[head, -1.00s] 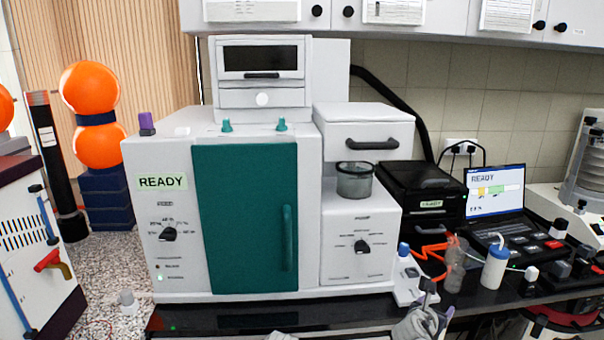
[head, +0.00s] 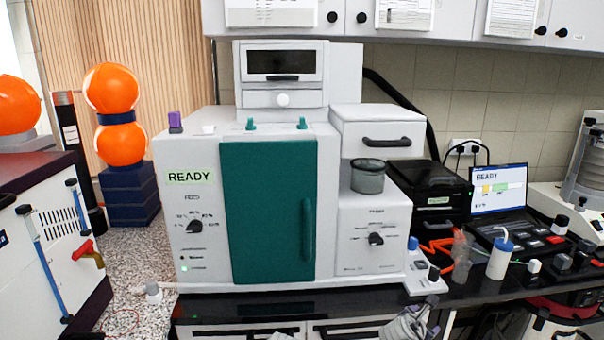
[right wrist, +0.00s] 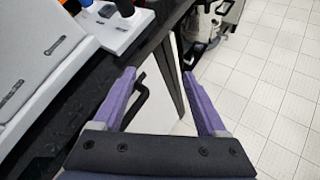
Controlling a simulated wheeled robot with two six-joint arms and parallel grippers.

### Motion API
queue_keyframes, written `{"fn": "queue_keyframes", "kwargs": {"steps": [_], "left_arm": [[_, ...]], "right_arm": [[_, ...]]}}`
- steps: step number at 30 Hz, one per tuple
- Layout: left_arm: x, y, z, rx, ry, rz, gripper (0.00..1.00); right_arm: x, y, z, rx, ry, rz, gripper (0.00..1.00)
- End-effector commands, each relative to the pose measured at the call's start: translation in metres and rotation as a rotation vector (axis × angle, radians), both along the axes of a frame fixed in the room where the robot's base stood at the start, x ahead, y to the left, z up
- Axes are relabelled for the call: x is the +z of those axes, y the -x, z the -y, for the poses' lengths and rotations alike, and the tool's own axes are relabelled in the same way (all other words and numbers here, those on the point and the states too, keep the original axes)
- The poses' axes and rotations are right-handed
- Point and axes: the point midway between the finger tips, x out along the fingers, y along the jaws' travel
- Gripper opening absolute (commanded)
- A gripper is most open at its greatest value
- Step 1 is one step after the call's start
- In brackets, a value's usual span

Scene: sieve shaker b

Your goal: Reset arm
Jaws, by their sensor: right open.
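My right gripper (head: 412,322) shows at the bottom edge of the head view, in front of the bench's front edge. In the right wrist view my right gripper (right wrist: 160,95) has its two purple fingers spread wide, with nothing between them. Beyond the fingers are the black bench edge and the tiled floor.
A white machine with a green door (head: 268,213) stands on the black bench (head: 250,305). A grey jar (head: 368,176), a laptop (head: 499,189), a bottle (head: 500,258) and a black box (head: 440,198) are to the right.

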Motion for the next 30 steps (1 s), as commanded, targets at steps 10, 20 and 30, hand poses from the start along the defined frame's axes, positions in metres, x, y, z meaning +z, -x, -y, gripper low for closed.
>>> {"fn": "queue_keyframes", "kwargs": {"steps": [10,20,30], "left_arm": [[0.010,0.000,0.000,0.000,0.000,0.000,0.50],[0.023,0.000,0.000,0.000,0.000,0.000,0.50],[0.028,0.000,0.000,0.000,0.000,0.000,0.50]], "right_arm": [[-0.038,0.034,-0.077,-0.370,-0.522,0.096,0.75],[-0.075,0.121,-0.202,-1.114,-1.013,0.093,0.75],[-0.079,0.177,-0.256,-1.527,-1.057,0.083,0.75]]}}
